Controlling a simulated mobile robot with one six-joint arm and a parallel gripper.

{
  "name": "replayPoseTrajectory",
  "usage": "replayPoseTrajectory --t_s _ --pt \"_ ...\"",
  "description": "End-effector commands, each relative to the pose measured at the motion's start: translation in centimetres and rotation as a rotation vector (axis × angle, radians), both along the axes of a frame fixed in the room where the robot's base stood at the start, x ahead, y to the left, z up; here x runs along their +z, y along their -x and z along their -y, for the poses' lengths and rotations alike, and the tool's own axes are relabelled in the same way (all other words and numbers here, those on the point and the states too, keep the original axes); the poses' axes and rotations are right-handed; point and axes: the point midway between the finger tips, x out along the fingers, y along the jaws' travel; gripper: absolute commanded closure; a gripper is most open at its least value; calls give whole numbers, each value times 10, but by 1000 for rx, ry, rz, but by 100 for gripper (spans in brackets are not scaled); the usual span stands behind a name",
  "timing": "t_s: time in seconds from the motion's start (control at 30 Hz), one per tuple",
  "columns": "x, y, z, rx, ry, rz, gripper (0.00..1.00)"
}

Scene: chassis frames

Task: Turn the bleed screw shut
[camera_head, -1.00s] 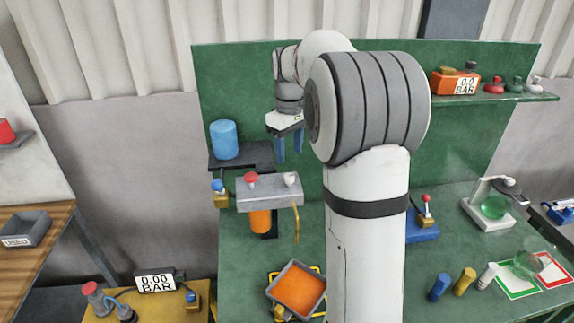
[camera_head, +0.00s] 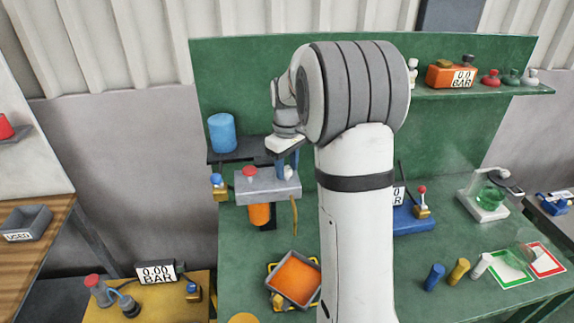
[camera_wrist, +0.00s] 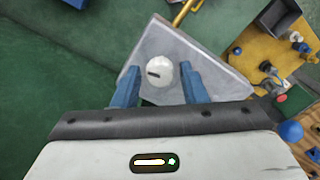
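The bleed screw is a small white round knob (camera_wrist: 159,73) with a dark slot, on top of a grey metal block (camera_wrist: 172,48). In the head view the screw (camera_head: 288,172) is at the block's right end, and the block (camera_head: 266,187) is above an orange cylinder (camera_head: 259,214). My gripper (camera_wrist: 160,72) is open, pointing down over the block. Its two blue fingers are on either side of the screw, with visible gaps. In the head view my gripper (camera_head: 288,166) is right at the screw. Whether the fingertips reach down to its height is unclear.
A red knob (camera_head: 250,171) stands on the block's left end. A blue cylinder (camera_head: 222,132) is on the dark shelf behind. A yellow lever (camera_head: 294,216) hangs at the block's right. A grey tray with orange contents (camera_head: 297,279) is below.

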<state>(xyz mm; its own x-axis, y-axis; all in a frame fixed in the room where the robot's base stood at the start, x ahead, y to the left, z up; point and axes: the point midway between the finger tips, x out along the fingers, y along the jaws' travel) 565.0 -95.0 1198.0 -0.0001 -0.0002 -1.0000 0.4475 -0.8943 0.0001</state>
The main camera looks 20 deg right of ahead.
Motion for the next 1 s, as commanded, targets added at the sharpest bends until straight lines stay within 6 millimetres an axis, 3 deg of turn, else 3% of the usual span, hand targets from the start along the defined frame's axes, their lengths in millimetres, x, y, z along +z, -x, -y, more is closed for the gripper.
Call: replayPoseTrajectory --t_s 0.4,0.73,1.0 --pt "0 0 0 0 0 0 96" --pt "0 0 0 -45 0 0 96" --pt "-1 0 0 -217 0 1 96"
